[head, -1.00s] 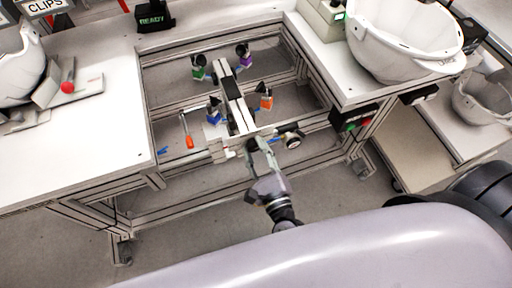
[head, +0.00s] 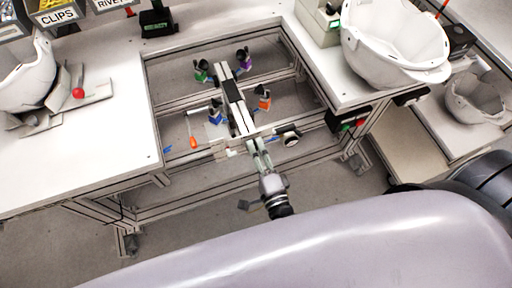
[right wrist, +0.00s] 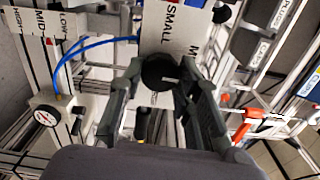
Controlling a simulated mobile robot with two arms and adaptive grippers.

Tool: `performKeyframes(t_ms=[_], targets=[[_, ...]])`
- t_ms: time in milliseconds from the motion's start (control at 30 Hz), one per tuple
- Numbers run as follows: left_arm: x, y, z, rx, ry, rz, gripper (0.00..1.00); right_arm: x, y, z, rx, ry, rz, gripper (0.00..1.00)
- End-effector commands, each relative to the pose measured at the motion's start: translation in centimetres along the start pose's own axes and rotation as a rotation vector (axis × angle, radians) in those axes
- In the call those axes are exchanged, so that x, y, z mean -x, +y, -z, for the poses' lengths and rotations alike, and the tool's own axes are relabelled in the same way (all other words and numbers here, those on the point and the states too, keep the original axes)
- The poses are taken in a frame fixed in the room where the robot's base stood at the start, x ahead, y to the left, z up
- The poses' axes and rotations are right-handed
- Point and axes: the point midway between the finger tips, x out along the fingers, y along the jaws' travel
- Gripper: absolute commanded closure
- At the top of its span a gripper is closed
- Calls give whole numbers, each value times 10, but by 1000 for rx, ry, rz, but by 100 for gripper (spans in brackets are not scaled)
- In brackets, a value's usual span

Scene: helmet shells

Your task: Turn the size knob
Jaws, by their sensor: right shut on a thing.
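A further label is partly hidden by the fingers. My right gripper (right wrist: 160,82) has a finger on each side of the knob and is shut on it. In the head view my right gripper (head: 258,148) reaches the near end of the central fixture (head: 236,100) and hides the knob there. My left gripper is not in view.
A round gauge (head: 291,139) sits right of the gripper, and an orange-handled lever (head: 193,141) left of it. Several coloured clamps ring the fixture. White helmet shells stand on the left table (head: 95,140) and right table (head: 320,75). Blue tubes (right wrist: 95,42) pass near the fingers.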

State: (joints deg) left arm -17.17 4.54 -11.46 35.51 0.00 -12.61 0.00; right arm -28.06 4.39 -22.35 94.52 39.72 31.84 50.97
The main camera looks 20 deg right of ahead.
Motion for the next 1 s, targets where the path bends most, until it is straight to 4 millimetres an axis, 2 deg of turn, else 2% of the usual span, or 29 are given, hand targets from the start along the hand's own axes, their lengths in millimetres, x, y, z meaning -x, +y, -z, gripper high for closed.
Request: performKeyframes(t_ms=[300,1000], targets=[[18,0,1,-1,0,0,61,0,-2,-1,299,0,-2,97],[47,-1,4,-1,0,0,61,1,-2,-1,965,-2,-3,97]])
